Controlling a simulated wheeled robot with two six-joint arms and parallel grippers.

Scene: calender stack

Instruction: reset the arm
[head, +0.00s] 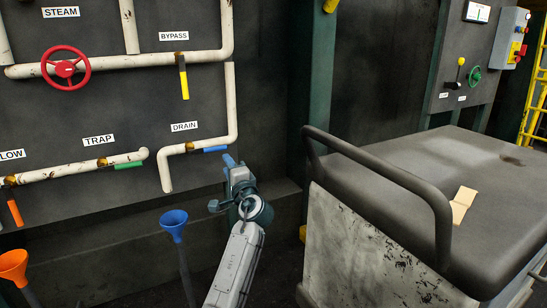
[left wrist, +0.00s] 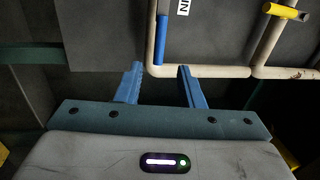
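My left arm reaches up from the bottom middle of the head view. Its left gripper (head: 229,161) is just right of and below the blue drain handle (head: 215,149). In the left wrist view the two blue fingers of the left gripper (left wrist: 158,80) are spread apart with nothing held between them. The blue handle (left wrist: 161,40) shows beyond the fingertips, beside a pale pipe (left wrist: 151,50). It looks apart from the fingers. My right gripper is in neither view.
The dark wall carries pale pipes, a red steam wheel (head: 65,68), a yellow bypass handle (head: 184,82) and a green trap handle (head: 129,165). Blue (head: 174,222) and orange (head: 14,265) funnels stand below. A cart (head: 360,250) with a dark rail (head: 400,175) fills the right.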

